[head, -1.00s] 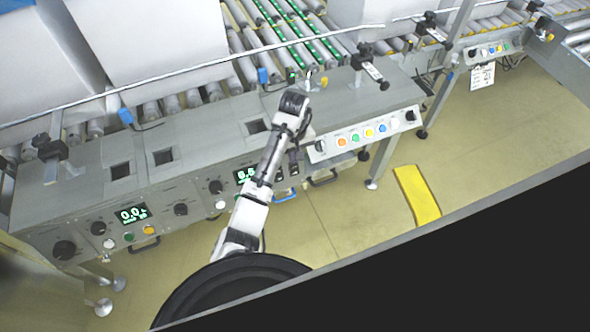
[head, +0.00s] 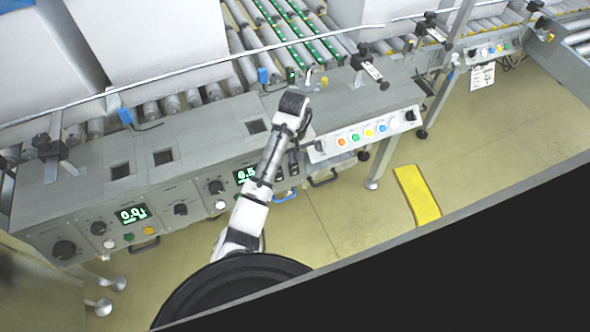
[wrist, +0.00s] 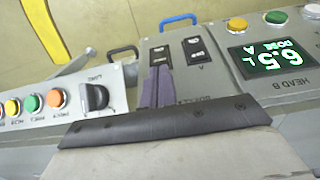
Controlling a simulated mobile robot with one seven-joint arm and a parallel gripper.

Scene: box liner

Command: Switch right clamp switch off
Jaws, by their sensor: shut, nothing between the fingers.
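Two dark rocker switches sit side by side on the grey panel in the wrist view. One is the left rocker switch (wrist: 160,55) there, the other the right rocker switch (wrist: 194,48). The wrist view is turned round, so its left one matches the right-hand switch (head: 293,167) in the head view. My gripper (wrist: 157,72) is shut and empty, with its purple-grey fingers at the lower edge of that switch. I cannot tell whether they touch it. The fingers hide part of the switch and its label.
A lit dose display (wrist: 275,55) stands beside the switches. A panel with coloured buttons (wrist: 32,103) and a black knob (wrist: 94,97) lies on the other side. Blue handle (wrist: 178,20) and dark handle (wrist: 122,52) stick out near the switches.

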